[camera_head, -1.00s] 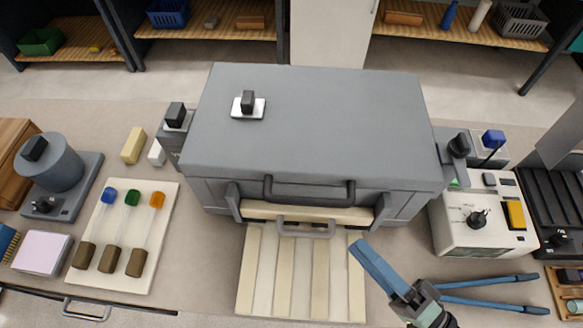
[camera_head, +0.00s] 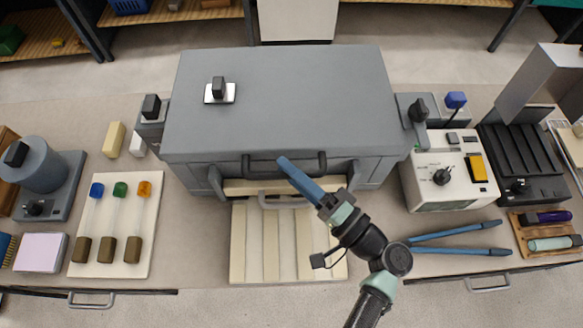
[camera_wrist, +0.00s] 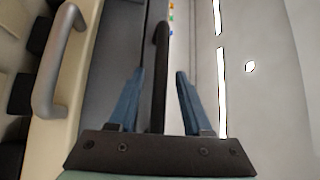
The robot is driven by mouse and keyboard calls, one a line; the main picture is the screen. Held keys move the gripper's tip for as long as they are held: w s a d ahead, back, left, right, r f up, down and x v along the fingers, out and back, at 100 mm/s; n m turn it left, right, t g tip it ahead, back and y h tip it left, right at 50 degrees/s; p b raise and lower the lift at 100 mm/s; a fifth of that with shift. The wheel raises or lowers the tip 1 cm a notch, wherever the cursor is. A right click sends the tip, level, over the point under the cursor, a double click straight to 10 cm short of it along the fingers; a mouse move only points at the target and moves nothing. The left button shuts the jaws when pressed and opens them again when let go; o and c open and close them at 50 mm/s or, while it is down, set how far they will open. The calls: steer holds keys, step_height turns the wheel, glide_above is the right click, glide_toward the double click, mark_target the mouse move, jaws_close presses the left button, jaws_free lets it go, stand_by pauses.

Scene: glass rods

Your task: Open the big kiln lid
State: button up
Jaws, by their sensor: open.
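The big kiln (camera_head: 375,175) is a grey box in the middle of the bench. Its flat grey lid (camera_head: 290,100) is down. A dark bar handle (camera_head: 310,165) runs along the front of the lid. My gripper (camera_head: 284,161) has long blue fingers and reaches the front of the lid at this handle. In the wrist view, the fingers of my gripper (camera_wrist: 160,73) are apart, and the dark handle (camera_wrist: 159,85) lies between them with gaps on both sides. The head view hides part of the handle behind the fingers.
A lighter grey handle (camera_head: 270,203) sits below on the kiln's cream front; it also shows in the wrist view (camera_wrist: 48,85). A cream slatted board (camera_head: 240,250) lies in front. A control box (camera_head: 425,195) stands right, with blue tongs (camera_head: 455,232) near it.

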jaws_close()
stand_by(1.4)
